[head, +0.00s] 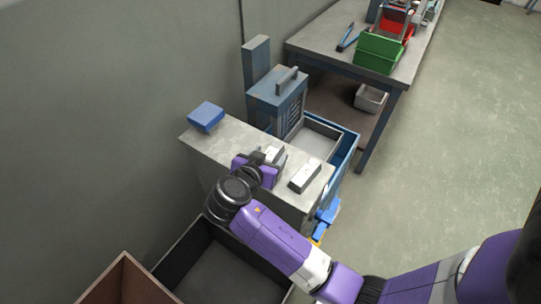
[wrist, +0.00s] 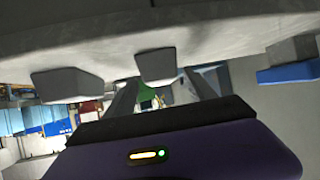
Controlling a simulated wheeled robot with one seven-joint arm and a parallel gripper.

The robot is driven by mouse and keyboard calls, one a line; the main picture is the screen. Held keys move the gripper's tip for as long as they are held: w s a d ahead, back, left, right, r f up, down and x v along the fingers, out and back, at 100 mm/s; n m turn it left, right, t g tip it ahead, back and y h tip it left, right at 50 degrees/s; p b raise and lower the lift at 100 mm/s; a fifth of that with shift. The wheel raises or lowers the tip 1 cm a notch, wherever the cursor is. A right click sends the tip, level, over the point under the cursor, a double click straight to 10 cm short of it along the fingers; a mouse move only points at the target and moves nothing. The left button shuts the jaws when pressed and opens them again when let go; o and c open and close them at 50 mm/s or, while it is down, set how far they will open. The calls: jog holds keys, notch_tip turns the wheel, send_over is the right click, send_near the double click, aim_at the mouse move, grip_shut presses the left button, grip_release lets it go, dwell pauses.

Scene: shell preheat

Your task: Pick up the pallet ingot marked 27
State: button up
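Two pale grey ingots lie on a narrow grey bench top (head: 226,133). One ingot (head: 304,176) is near the bench's right end. The other ingot (head: 273,155) is just beyond my gripper (head: 264,158), which partly hides it. In the wrist view the ingots (wrist: 70,84) (wrist: 155,66) show as plain blocks, the second ahead of the gap between my fingers. My gripper (wrist: 163,92) has its fingers apart, with no ingot seen between them. No number 27 is legible on either ingot.
A blue block (head: 206,115) sits at the bench's left end. A blue-grey handled box (head: 278,98) stands behind, beside a blue bin (head: 346,155). A dark open crate (head: 180,262) is in front. A workbench (head: 318,38) holds a green bin (head: 379,53). Floor at right is clear.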

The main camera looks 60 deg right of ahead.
grip_shut()
jog(key=shift+r, duration=0.1)
jog(key=shift+r, duration=0.1)
